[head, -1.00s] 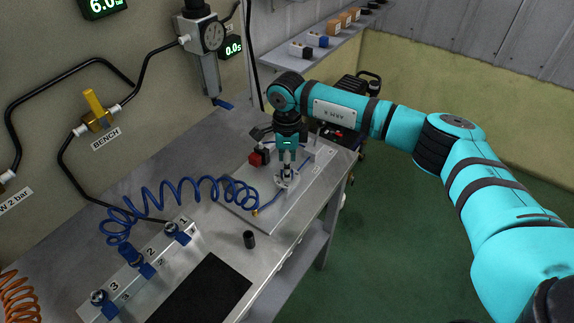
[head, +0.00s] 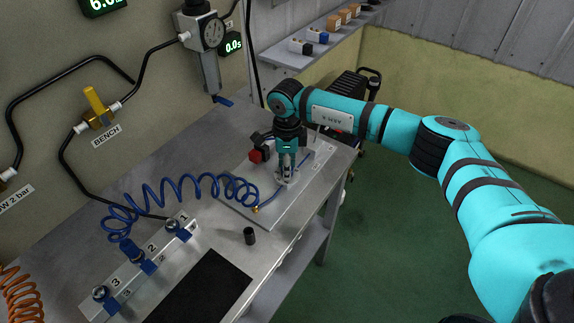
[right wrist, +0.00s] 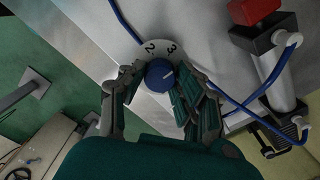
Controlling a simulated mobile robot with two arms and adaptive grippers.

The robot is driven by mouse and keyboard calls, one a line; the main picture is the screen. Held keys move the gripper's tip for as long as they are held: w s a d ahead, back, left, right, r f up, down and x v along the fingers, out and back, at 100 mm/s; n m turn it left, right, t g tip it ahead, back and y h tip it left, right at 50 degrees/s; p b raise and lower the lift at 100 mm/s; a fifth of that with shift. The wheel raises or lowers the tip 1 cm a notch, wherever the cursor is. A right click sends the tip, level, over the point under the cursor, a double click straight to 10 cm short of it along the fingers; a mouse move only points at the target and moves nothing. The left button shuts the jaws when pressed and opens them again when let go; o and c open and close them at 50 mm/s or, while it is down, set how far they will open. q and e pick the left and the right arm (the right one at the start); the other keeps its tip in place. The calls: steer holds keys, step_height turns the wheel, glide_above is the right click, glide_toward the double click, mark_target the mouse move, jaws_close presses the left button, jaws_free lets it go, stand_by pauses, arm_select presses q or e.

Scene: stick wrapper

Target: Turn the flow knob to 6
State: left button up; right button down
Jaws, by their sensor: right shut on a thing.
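The flow knob is a small round blue knob (right wrist: 160,75) with a white pointer line, seen in the right wrist view. The pointer line slants toward the upper right of that view. My right gripper (right wrist: 157,82) has a finger on each side of the knob and is shut on it. In the head view my right gripper (head: 286,177) points down over the plate (head: 262,212) and hides the knob. My left gripper is not in view.
A red block (head: 256,155) stands just left of my right gripper. A coiled blue hose (head: 170,193) runs across the bench to the numbered strip (head: 125,272). A small black cylinder (head: 249,236) stands in front of the plate. A dark mat (head: 203,288) lies nearby.

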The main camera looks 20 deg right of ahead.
steer(key=shift+m, duration=0.3)
steer(key=m+b, duration=0.2)
steer(key=m, duration=0.2)
steer(key=shift+b, duration=0.3)
steer(key=m+b, duration=0.2)
steer(key=m, duration=0.4)
steer(key=shift+w+m, duration=0.1)
steer(key=shift+m, duration=0.2)
steer(key=m+b, duration=0.1)
steer(key=m, duration=1.1)
steer(key=shift+r+m+b, duration=0.1)
steer(key=shift+m+b, duration=0.2)
steer(key=shift+m, duration=0.1)
steer(key=c, duration=0.9)
jaws_free()
steer(key=shift+c, duration=0.2)
